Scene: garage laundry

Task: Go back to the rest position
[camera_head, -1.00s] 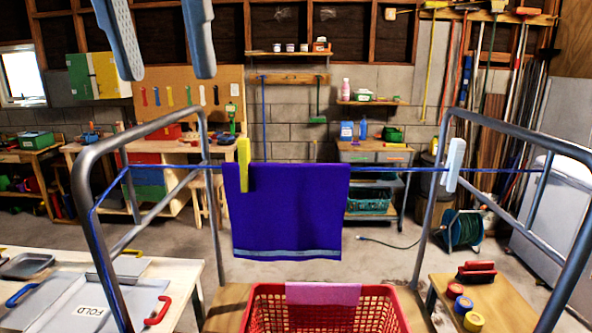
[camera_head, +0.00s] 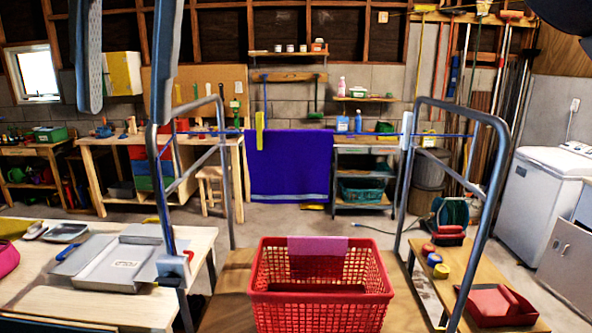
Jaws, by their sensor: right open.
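A pale clothespin (camera_head: 406,131) is on the line by the rack's right frame.
A red basket (camera_head: 320,312) with a pink cloth (camera_head: 317,246) over its back rim stands in front. The grey rack frame (camera_head: 482,220) rises around it. A folding board (camera_head: 125,262) lies on the left table. A red tray (camera_head: 495,306) is on the right bench. A white washer (camera_head: 541,205) stands right.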

